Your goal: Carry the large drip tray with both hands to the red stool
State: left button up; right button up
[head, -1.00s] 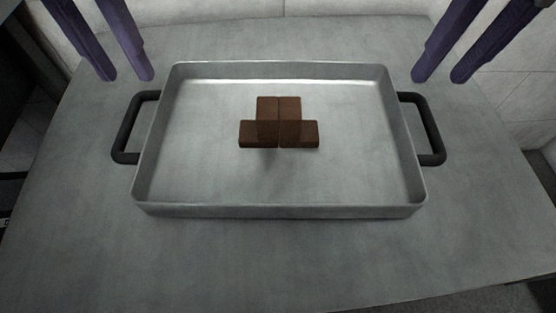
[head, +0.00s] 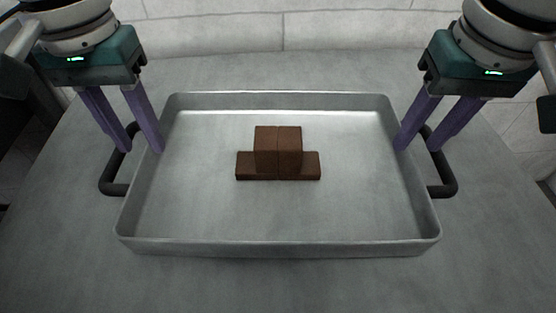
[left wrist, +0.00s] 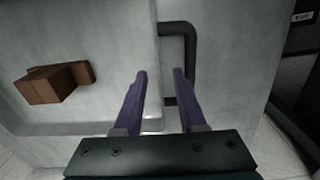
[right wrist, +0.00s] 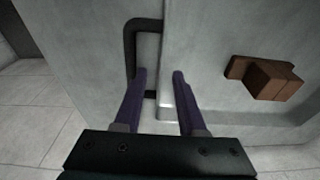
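The large drip tray (head: 280,247) is a grey metal pan on a grey table, with a black handle on each short side. Brown blocks (head: 278,155) sit stacked in its middle. My left gripper (head: 143,150) is open over the left side, one finger near the tray wall and the other by the left handle (head: 113,188). My right gripper (head: 419,149) is open over the right side, near the right handle (head: 441,189). In the left wrist view the handle (left wrist: 190,45) lies beyond the fingers; the right wrist view shows the other handle (right wrist: 130,50). The red stool is not in view.
The grey table top (head: 280,290) is bare around the tray. A white tiled wall (head: 330,30) stands behind it. Pale floor tiles (right wrist: 40,120) show beside the table in the right wrist view.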

aim_at(145, 150)
pick_arm(q)
jog(key=shift+f, duration=2)
pick_arm(e)
jog(key=shift+w+f, duration=0.15)
jog(key=shift+f, duration=0.85)
jog(key=shift+w+f, duration=0.15)
jog(key=shift+f, duration=0.8)
pick_arm(q)
grip_shut()
pick_arm(e)
grip_shut()
pick_arm(q)
jog(key=shift+r, duration=0.15)
pick_arm(e)
jog(key=shift+r, duration=0.15)
